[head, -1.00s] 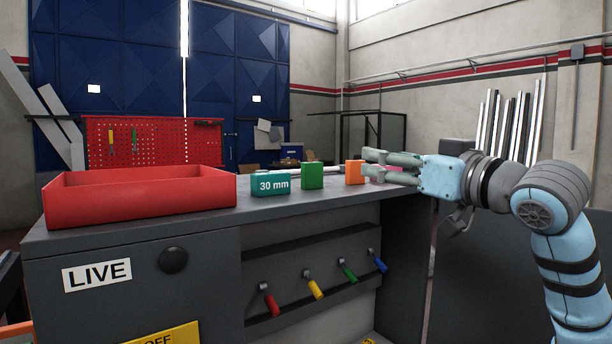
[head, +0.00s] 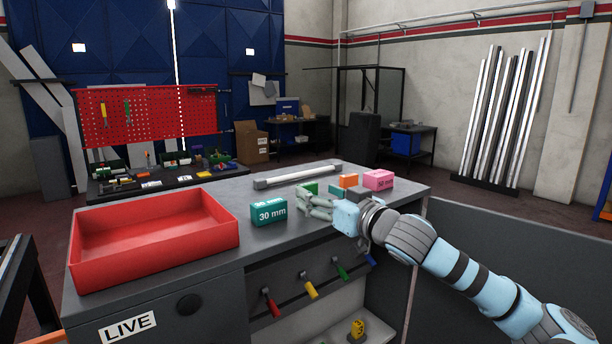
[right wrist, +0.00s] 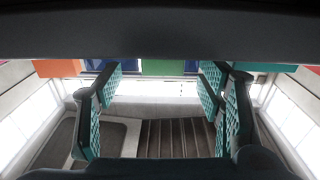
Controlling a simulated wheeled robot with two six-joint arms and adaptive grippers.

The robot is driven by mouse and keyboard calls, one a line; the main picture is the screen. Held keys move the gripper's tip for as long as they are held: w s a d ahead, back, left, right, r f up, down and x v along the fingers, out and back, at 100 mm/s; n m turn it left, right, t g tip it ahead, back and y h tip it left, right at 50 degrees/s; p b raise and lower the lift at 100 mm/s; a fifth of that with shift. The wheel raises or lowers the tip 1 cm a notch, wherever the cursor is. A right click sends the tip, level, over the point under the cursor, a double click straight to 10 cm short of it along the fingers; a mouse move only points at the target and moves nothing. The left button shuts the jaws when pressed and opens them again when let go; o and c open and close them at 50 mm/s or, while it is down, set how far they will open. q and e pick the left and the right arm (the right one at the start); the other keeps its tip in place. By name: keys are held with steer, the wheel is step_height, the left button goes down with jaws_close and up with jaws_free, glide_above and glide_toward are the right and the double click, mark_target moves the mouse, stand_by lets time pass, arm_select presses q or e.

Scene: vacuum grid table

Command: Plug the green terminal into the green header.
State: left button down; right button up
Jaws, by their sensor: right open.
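Green shows in the head view as two patches (head: 311,187) on the grey bench top, partly behind my right gripper; I cannot tell whether they are one block or two. In the right wrist view a green block (right wrist: 163,67) lies beyond the gap between my fingers. No plug or header shape can be made out. My left gripper is out of view.
A teal "30 mm" block (head: 269,212) stands just left of my right gripper. An orange block (head: 348,181) and a pink block (head: 379,180) are to its right. A red tray (head: 155,232) fills the bench's left side.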

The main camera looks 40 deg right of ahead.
steer(key=shift+w+r+p, duration=0.15)
steer(key=shift+w+p, duration=0.2)
steer(key=shift+w, duration=0.25)
steer(key=shift+w+r+p, duration=0.15)
steer(key=shift+w+p, duration=0.2)
steer(key=shift+w, duration=0.25)
steer(key=shift+w+a+f, duration=0.1)
steer(key=shift+w+f, duration=0.15)
steer(key=shift+w, duration=0.25)
steer(key=shift+s, duration=0.15)
steer(key=c, duration=0.4)
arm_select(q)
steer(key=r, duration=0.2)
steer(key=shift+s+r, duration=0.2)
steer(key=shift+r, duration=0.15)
arm_select(e)
steer(key=c, duration=0.7)
steer(key=shift+c, duration=0.2)
